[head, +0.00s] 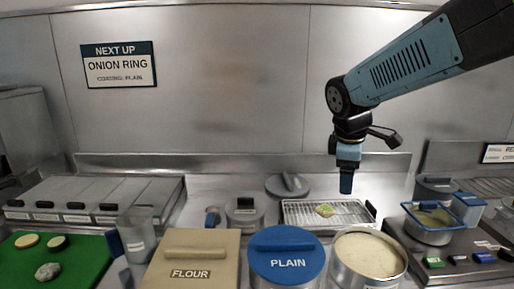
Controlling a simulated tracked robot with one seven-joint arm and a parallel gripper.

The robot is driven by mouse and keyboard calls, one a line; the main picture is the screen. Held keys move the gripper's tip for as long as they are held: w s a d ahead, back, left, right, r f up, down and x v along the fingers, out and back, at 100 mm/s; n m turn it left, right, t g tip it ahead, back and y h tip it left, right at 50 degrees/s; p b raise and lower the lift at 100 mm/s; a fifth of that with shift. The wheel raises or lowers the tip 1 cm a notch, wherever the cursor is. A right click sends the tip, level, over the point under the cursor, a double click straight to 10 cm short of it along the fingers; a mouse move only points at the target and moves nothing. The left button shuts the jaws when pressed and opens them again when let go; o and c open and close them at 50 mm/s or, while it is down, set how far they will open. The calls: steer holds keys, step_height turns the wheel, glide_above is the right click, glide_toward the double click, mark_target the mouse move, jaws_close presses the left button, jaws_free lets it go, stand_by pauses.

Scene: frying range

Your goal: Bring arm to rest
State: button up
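My arm reaches in from the upper right, and my gripper (346,184) points straight down above the right part of a wire rack tray (360,219). The fingers show as one narrow dark blue block, so I cannot tell whether they are apart or closed. I see nothing hanging below the fingertips. A small green and yellow piece (325,210) lies on the rack, left of and below the gripper, apart from it.
In front stand a flour bin (190,272), a blue-lidded PLAIN bin (287,262) and an open tub (368,254). A blue-rimmed fry basket (433,235) is at right. A green board (75,275) and lidded containers (90,195) are at left.

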steer(key=s+d+r+m+t+y, duration=0.1)
steer(key=s+r+m+t+y, duration=0.1)
steer(key=s+m, duration=1.1)
steer(key=shift+s, duration=0.6)
steer(key=shift+d, duration=0.1)
